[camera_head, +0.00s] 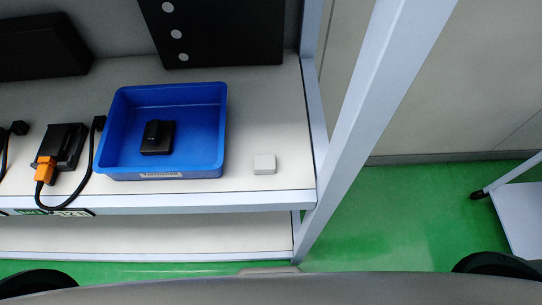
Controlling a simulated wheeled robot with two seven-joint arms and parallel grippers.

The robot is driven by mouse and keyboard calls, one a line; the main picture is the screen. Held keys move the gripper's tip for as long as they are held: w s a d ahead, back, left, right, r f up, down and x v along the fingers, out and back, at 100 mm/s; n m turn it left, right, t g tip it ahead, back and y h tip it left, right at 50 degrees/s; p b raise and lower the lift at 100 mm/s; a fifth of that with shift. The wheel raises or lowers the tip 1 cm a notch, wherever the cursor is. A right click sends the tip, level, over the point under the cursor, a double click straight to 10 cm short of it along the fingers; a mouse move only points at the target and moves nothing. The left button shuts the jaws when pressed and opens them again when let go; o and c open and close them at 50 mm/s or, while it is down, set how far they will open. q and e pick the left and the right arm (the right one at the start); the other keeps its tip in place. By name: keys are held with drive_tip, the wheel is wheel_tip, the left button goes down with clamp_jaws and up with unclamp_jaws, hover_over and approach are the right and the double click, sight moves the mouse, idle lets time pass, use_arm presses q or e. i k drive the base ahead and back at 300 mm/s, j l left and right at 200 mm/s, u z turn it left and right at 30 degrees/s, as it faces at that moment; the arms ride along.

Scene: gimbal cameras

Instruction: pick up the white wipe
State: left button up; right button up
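A small white block-like item (264,164), which looks like the white wipe, lies on the shelf board near its front right corner. It sits just right of the blue tray and apart from it. Neither of my grippers shows in the head view. Dark rounded parts at the bottom left and bottom right edges look like parts of my own body.
A blue tray (206,170) holding a black device (158,137) stands on the shelf (240,186). Left of it are a black device with an orange plug (45,170) and a cable. A shelf post (368,100) rises at the right. Green floor (390,225) lies beyond.

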sight(263, 164)
drive_tip(key=u, duration=1.1)
drive_tip(key=z, duration=1.1)
drive_tip(key=k+j+z, duration=0.1)
drive_tip(key=j, duration=0.35)
drive_tip(key=k+j+z, duration=0.1)
drive_tip(key=j, duration=0.3)
drive_tip(key=k+j+z, duration=0.1)
drive_tip(key=j, duration=0.35)
drive_tip(key=k+j+z, duration=0.15)
drive_tip(key=j, duration=0.25)
drive_tip(key=k+j+z, duration=0.1)
drive_tip(key=j, duration=0.3)
drive_tip(key=k+j+z, duration=0.1)
drive_tip(key=j, duration=0.3)
drive_tip(key=k+j+z, duration=0.1)
drive_tip(key=k+j, duration=0.15)
drive_tip(key=j, duration=0.15)
